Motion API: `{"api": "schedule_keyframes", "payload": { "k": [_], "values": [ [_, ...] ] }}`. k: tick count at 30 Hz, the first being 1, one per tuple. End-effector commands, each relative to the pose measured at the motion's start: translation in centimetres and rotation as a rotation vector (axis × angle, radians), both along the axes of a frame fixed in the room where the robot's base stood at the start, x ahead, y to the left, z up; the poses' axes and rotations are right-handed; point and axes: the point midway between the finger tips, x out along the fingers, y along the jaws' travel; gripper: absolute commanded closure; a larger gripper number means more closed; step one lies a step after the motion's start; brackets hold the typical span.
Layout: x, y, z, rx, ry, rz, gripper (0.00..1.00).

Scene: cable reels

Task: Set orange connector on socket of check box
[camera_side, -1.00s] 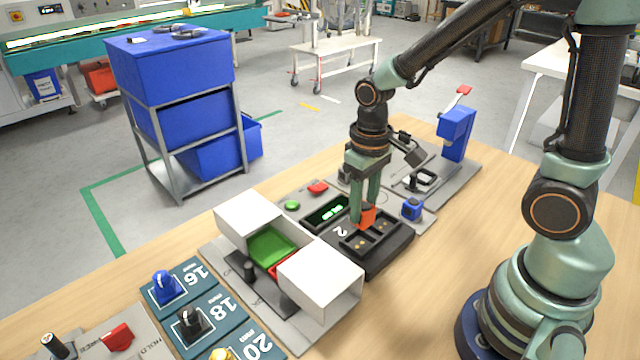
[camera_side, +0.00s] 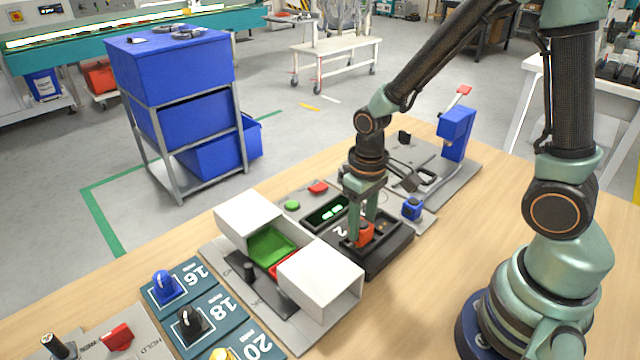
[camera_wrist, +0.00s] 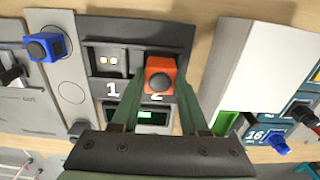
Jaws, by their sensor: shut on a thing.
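My gripper (camera_side: 361,236) points down and is shut on the orange connector (camera_side: 365,231). In the wrist view the connector (camera_wrist: 160,68) is an orange block with a black round part, between my two green fingers (camera_wrist: 160,84). It covers the socket beside the "2" on the black check box (camera_side: 377,267). I cannot tell whether it is fully down in that socket or just above it. The socket beside the "1" (camera_wrist: 108,60) is empty and shows gold contacts. A lit green display (camera_side: 327,213) lies behind the sockets in the side view.
A white-walled station (camera_side: 318,281) with green and red trays stands close left of the check box. A blue connector-like block (camera_side: 412,208) sits close right. A blue press-like device (camera_side: 457,133) stands farther back. Numbered pads (camera_side: 190,322) lie front left.

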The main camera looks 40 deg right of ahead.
Motion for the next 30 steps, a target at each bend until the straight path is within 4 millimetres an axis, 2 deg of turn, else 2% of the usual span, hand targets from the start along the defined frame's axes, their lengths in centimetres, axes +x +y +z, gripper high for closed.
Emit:
{"api": "schedule_keyframes", "payload": {
  "k": [9,10,12,23,30],
  "values": [
    [0.0,0.0,-1.5,0.000,0.001,0.000,1.00],
    [0.0,0.0,-1.4,0.000,0.000,0.000,0.48],
    [0.0,0.0,-1.4,0.000,-0.001,0.000,0.22],
    [0.1,0.0,-1.0,0.000,-0.003,0.000,0.21],
    [0.2,0.0,2.7,0.000,-0.008,0.000,0.21]
  ]
}}
